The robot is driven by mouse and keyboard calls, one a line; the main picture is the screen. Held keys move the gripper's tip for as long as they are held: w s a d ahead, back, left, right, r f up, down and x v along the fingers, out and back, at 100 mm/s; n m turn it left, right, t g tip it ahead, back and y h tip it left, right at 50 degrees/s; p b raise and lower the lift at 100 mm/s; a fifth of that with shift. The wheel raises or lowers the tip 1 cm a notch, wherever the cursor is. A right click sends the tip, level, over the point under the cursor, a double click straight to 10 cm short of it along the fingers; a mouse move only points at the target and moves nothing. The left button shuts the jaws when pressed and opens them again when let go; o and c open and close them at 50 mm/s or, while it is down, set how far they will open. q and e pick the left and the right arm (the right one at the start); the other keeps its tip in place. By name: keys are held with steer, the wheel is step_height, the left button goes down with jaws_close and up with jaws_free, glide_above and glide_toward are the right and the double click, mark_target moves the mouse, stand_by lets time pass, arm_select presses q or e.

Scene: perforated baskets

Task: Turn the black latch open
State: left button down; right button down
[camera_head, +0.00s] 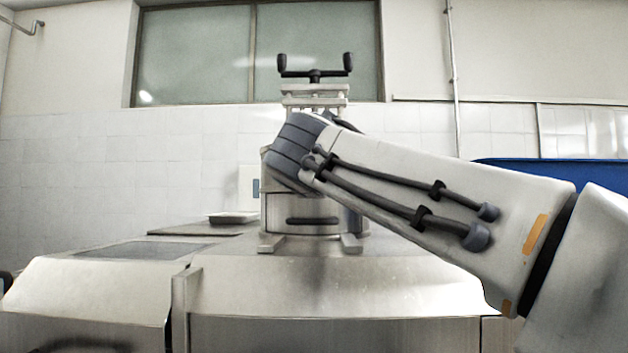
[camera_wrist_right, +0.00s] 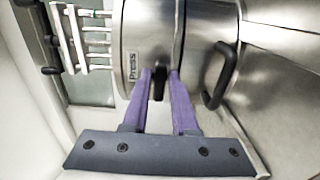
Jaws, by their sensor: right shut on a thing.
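The black latch (camera_wrist_right: 159,88) is on the front of a round steel press (camera_wrist_right: 200,60), close to its "Press" label, in the right wrist view. My right gripper (camera_wrist_right: 160,74) has its two purple fingers on either side of the latch and is shut on it. The latch lies lengthwise between the fingers. In the head view the press (camera_head: 300,212) stands on a steel counter. My right arm crosses in front of it and hides the latch and the right gripper there. My left gripper is in neither view.
A black bar handle (camera_wrist_right: 218,78) sits on the press beside the fingers. A black T-handle (camera_head: 315,74) tops the press. The steel counter (camera_head: 330,285) is clear in front.

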stand_by(0.4)
steer(key=c, duration=0.8)
jaws_free()
steer(key=shift+c, duration=0.2)
steer(key=shift+s, duration=0.1)
steer(key=s+b, duration=0.2)
steer(key=s, duration=0.8)
steer(key=shift+s+a, duration=0.15)
steer(key=shift+a, duration=0.1)
